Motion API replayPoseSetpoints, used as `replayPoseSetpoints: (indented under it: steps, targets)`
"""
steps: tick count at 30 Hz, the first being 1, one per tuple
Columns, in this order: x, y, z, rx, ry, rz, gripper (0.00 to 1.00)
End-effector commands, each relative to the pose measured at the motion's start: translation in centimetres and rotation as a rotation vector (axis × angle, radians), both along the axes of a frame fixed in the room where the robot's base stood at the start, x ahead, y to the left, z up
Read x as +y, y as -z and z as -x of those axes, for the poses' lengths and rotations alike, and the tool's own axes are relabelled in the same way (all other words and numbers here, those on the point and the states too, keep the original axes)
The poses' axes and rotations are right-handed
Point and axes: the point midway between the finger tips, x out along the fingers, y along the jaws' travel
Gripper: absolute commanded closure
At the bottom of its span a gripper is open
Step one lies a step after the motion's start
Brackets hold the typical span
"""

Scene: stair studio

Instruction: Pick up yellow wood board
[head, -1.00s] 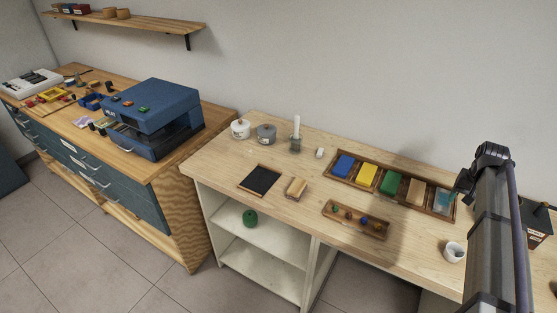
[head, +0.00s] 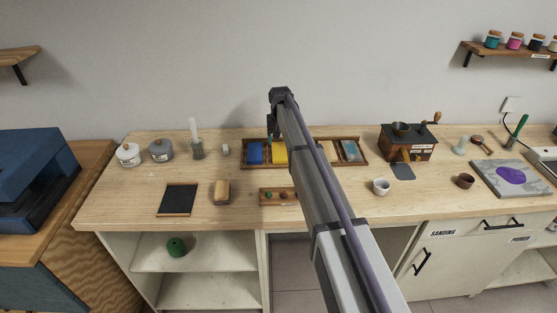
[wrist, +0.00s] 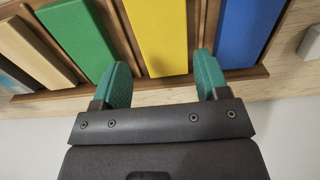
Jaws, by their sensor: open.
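The yellow wood board (head: 279,153) lies in a brown slotted tray (head: 246,166) on the pale workbench, just right of a blue board (head: 255,153). In the wrist view the yellow board (wrist: 158,30) runs up the middle of the picture. My gripper (wrist: 163,62) is open and empty, with green fingertips to the left and right of the yellow board's lower end. I cannot tell how high the fingertips are above it. In the head view my gripper (head: 273,136) is at the tray's back side, and my arm hides the tray's middle.
In the wrist view a green board (wrist: 75,40) and the blue board (wrist: 247,30) flank the yellow one closely. A smaller tray (head: 266,198) with small knobs lies in front. A wooden grinder (head: 405,142) and white cup (head: 381,187) stand to the right. The wall is close behind.

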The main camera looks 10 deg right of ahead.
Motion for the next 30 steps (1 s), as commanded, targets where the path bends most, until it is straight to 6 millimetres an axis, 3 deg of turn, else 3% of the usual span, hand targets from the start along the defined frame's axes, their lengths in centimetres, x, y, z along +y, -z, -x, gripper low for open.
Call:
replayPoseSetpoints:
  steps: [2, 10, 17, 27, 30]
  targets:
    - [0.0, 0.4, 0.0, 0.0, 0.0, 0.0, 0.32]
    - [0.1, 5.3, 0.0, 0.0, 0.0, 0.0, 0.32]
    - [0.1, 4.9, 0.0, 0.0, 0.0, 0.0, 0.32]
    - [0.1, 4.9, 0.0, 0.0, 0.0, 0.0, 0.63]
    - [0.1, 4.9, 0.0, 0.0, 0.0, 0.0, 0.63]
